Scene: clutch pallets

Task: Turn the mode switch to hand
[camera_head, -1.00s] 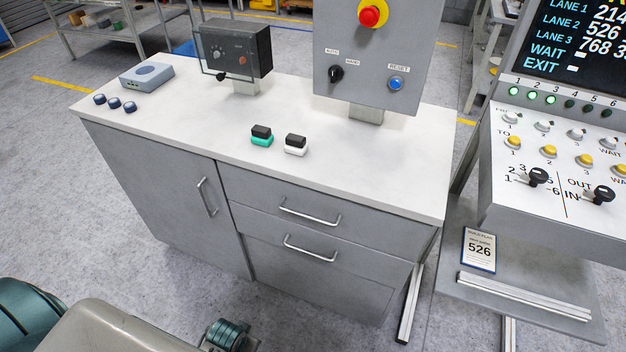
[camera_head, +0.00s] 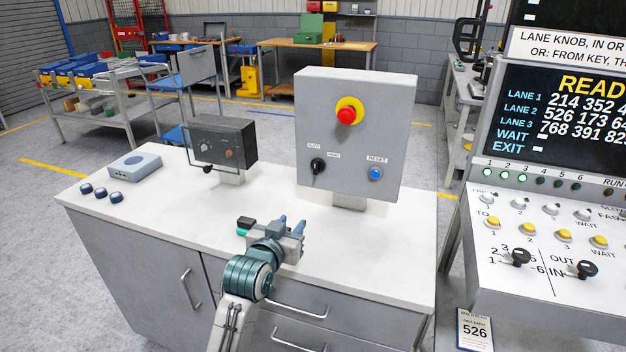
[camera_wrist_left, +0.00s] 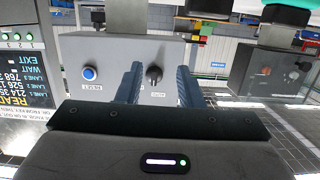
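The mode switch (camera_head: 318,166) is a black knob on the lower left of the grey control box, with an AUTO label above it and a HAND label to its upper right. I cannot tell for sure which label it points at. My left gripper (camera_head: 291,223) is over the counter, below and in front of the box, apart from the knob. In the left wrist view, where the box appears upside down, my open, empty gripper (camera_wrist_left: 159,85) has the knob (camera_wrist_left: 154,75) in sight between its two blue fingers. My right gripper is not in view.
The grey box (camera_head: 394,120) also carries a red stop button (camera_head: 347,115) and a blue RESET button (camera_head: 376,173). A black-and-green block (camera_head: 244,226) lies just left of my gripper. A dark box (camera_head: 222,140) stands further left. A lane console (camera_head: 545,225) is at right.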

